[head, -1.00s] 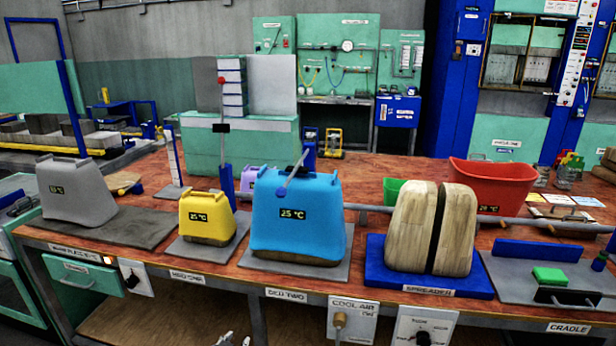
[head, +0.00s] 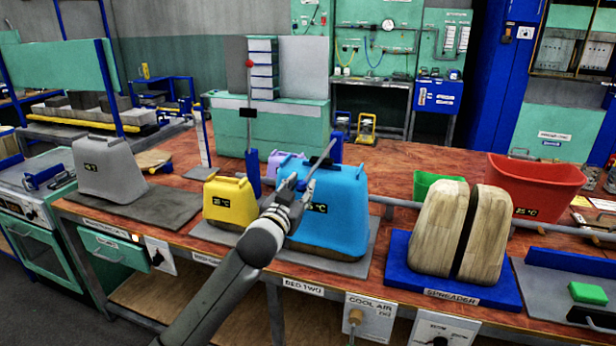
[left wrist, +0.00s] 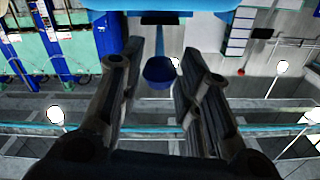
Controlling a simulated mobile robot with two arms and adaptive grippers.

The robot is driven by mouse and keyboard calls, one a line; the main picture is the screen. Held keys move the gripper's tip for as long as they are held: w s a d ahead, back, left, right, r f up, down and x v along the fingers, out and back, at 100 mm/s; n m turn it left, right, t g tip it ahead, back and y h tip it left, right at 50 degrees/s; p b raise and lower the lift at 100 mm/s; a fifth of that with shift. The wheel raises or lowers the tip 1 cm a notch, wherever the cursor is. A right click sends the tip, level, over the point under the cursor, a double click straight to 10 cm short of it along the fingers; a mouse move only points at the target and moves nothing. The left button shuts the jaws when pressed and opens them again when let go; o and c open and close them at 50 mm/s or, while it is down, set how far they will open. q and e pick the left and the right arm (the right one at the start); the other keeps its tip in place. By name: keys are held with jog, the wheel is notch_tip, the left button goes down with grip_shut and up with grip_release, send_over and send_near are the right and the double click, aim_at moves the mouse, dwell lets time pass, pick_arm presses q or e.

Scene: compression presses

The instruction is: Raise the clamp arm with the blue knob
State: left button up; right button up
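The clamp arm (head: 321,160) is a thin grey bar on a blue post (head: 336,148) behind the blue form (head: 345,205). It slants down toward me over the form's top. Its blue knob (head: 301,185) is partly hidden by my left gripper (head: 291,187) in the head view. In the left wrist view the round blue knob (left wrist: 159,71) shows between the two spread fingers of my left gripper (left wrist: 161,55), with gaps on both sides. The gripper is open around the knob and holds nothing. My right gripper is in neither view.
Another clamp arm with a red knob (head: 250,63) stands upright behind the yellow form (head: 229,201). A grey form (head: 109,168) stands at left. The wooden spreader form (head: 439,225) and a red bin (head: 535,186) are at right. A grey rail runs behind the forms.

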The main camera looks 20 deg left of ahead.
aim_at(307, 177)
pick_arm(q)
jog(key=shift+w+d+p, duration=0.1)
jog(key=shift+w+p, duration=0.3)
jog(key=shift+w, duration=2.55)
grip_shut()
